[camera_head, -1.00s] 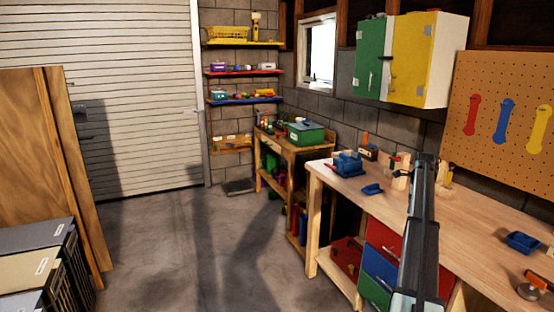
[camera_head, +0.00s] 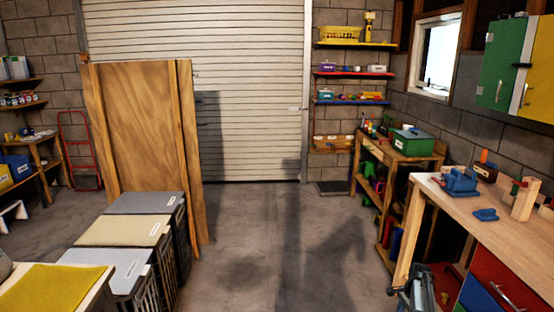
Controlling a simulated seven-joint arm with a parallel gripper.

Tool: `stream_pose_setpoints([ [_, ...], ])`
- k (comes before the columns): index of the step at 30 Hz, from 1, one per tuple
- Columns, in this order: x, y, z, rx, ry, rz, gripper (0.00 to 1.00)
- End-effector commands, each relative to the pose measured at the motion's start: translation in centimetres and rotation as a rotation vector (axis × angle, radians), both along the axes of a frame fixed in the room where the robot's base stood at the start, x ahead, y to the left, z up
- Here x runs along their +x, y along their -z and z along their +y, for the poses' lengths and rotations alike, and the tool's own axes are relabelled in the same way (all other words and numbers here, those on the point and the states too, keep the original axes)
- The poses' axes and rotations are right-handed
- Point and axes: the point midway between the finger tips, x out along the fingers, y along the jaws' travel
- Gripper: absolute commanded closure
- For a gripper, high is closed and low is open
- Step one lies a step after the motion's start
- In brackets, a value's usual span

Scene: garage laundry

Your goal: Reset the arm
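Part of my arm (camera_head: 423,290) shows at the bottom edge, right of centre, in front of the wooden workbench (camera_head: 440,189). Only a short dark and grey piece is in the picture. My gripper's fingers cannot be made out, so neither their state nor anything held shows. A blue vise (camera_head: 460,183) and a small blue block (camera_head: 485,215) sit on the bench, apart from the arm.
Red drawers (camera_head: 500,275) are under the bench. A smaller bench with a green toolbox (camera_head: 410,141) stands behind. Lidded hampers (camera_head: 122,231) and a leaning wooden panel (camera_head: 143,130) stand at left. The concrete floor (camera_head: 250,250) between is clear.

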Motion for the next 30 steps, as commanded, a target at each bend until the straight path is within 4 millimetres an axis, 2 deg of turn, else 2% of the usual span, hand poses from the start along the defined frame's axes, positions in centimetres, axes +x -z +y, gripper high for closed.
stream_pose_setpoints([
  [1,-1.5,1.8,2.6,0.01,-0.053,0.02,0.48],
  [3,-3.1,4.0,5.2,0.022,-0.128,0.043,0.48],
  [8,-7.1,8.3,11.1,0.052,-0.293,0.093,0.48],
  [15,-14.3,13.7,19.0,0.106,-0.543,0.166,0.48],
  [20,-19.8,16.3,23.6,0.147,-0.708,0.215,0.48],
  [24,-24.9,18.1,27.0,0.186,-0.852,0.256,0.48],
  [30,-32.5,19.6,31.0,0.249,-1.055,0.317,0.48],
])
